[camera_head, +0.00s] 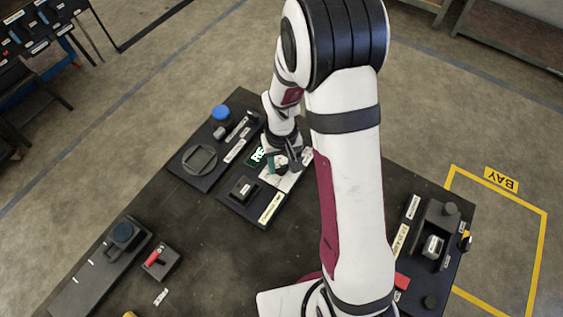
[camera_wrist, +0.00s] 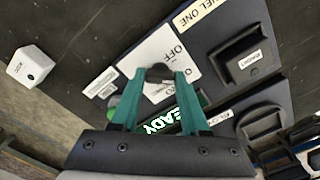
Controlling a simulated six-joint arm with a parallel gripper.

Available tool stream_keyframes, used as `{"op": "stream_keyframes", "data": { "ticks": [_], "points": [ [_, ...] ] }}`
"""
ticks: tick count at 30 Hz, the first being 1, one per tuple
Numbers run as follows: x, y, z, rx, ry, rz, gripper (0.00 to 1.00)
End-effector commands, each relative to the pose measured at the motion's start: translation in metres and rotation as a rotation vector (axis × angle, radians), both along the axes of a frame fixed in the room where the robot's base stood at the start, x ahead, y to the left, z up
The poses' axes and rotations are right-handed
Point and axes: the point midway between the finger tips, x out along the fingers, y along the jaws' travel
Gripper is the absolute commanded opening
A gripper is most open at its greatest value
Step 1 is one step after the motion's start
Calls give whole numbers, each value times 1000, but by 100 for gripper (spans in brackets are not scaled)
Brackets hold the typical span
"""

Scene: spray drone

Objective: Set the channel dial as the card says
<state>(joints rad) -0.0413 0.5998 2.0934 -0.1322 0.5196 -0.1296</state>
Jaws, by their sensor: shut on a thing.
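In the wrist view, my gripper (camera_wrist: 162,74) has its two teal fingers closed around a small dark knob (camera_wrist: 159,72), likely the channel dial. The knob stands on a white plate (camera_wrist: 147,50) marked "OFF"; its other markings are partly hidden, and I cannot read its setting. In the head view, my gripper (camera_head: 282,164) is low over the dark panel at the table's far side, and the knob is hidden there. A lit display (camera_wrist: 184,106) reading "READY" shows partly behind one finger. A label (camera_wrist: 203,12) ending in "ONE" is cut off; I cannot tell whether it is the card.
A black block (camera_wrist: 240,61) with a white label is beside the plate. A blue knob (camera_head: 221,113) stands at the far left panel. A red-handled switch (camera_head: 153,258) is at left. A dark unit (camera_head: 437,222) stands at right. The table's middle is clear.

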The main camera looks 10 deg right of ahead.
Motion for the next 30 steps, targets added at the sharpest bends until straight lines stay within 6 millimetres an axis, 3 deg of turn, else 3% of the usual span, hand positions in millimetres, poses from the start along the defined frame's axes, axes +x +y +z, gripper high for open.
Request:
{"op": "stream_keyframes", "data": {
  "ticks": [18, 19, 21, 23, 30],
  "points": [
    [0, 0, 1, 0, -1, -40, 0],
    [0, 0, 1, 0, -1, -40, 50],
    [0, 0, 1, 0, -1, -40, 63],
    [0, 0, 0, 0, -1, -40, 74],
    [0, 0, 0, 0, 0, -39, 75]
  ]
}}
